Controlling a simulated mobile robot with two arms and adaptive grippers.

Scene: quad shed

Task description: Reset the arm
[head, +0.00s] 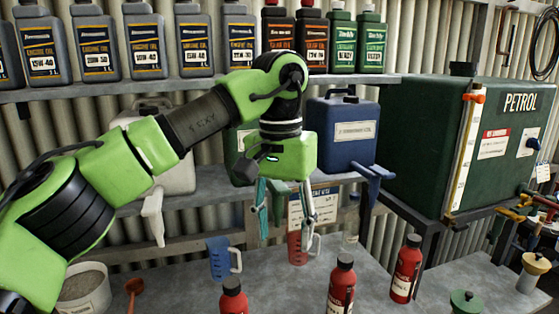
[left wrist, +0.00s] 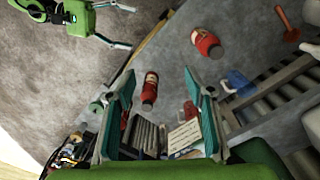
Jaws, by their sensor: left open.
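My left gripper (head: 284,226) hangs fingers-down over the back of the grey bench (head: 270,285), in front of the lower shelf. Its two fingers are spread apart with nothing held between them. A red measuring jug (head: 297,249) stands behind and below its right finger and is partly hidden. In the left wrist view, my left gripper (left wrist: 159,72) shows open, with a red bottle (left wrist: 149,92) visible beyond the gap. My right gripper (left wrist: 132,28) shows at the upper left of that view, fingers apart and empty. It is not in the head view.
A blue jug (head: 221,260), a bucket (head: 90,300) and several red bottles (head: 405,270) stand on the bench. A blue can (head: 343,137) sits on the lower shelf behind my arm. Oil bottles (head: 143,45) line the upper shelf. A green petrol tank (head: 425,135) is at right.

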